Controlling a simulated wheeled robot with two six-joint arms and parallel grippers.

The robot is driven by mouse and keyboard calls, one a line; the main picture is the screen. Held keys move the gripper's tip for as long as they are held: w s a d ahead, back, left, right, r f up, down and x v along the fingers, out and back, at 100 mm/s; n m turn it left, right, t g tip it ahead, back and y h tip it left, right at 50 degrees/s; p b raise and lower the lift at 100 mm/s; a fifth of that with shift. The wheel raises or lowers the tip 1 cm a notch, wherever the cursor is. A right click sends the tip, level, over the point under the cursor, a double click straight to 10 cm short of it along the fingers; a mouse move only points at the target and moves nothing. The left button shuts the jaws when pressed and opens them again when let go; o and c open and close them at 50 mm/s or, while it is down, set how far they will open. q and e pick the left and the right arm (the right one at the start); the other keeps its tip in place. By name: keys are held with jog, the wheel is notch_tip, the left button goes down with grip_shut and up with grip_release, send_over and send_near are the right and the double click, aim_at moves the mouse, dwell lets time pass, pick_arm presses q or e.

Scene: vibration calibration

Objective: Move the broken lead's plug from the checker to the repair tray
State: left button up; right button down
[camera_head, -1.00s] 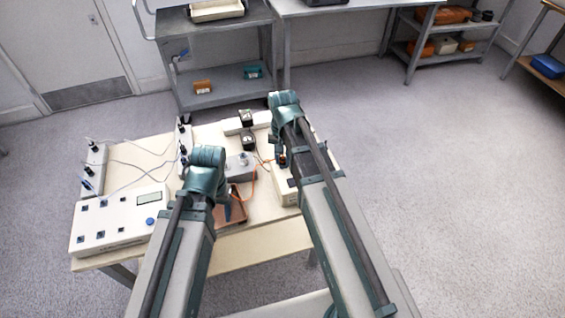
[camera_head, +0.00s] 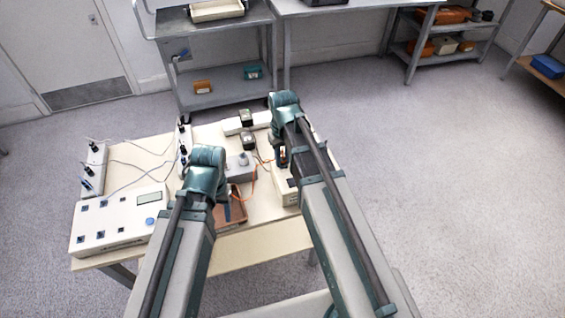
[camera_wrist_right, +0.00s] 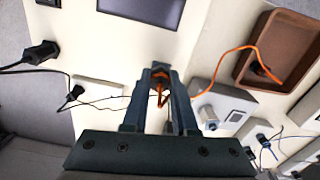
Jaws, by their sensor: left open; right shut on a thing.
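My right gripper (camera_wrist_right: 160,88) is shut on an orange plug (camera_wrist_right: 161,97), mostly hidden between the fingers. In the head view my right gripper (camera_head: 281,157) is over the table's right side, beside a white box with a dark screen (camera_head: 287,196). The orange lead (camera_wrist_right: 237,48) runs from near my right gripper into the brown tray (camera_wrist_right: 247,62).
A white panel with a display (camera_head: 118,222) fills the table's front left. A grey box with a knob (camera_head: 239,165) stands between the arms. Black plugs (camera_wrist_right: 40,55) with thin leads lie nearby. A shelf cart (camera_head: 215,92) stands behind; the floor at right is clear.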

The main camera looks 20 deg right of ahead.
aim_at(283, 158)
dwell(0.3)
jog(key=n, duration=0.4)
jog(key=shift+n, duration=0.3)
jog(key=shift+n, duration=0.9)
jog(key=shift+n, duration=1)
jog(key=shift+r+p, duration=0.9)
jog(key=shift+r+p, duration=1.65)
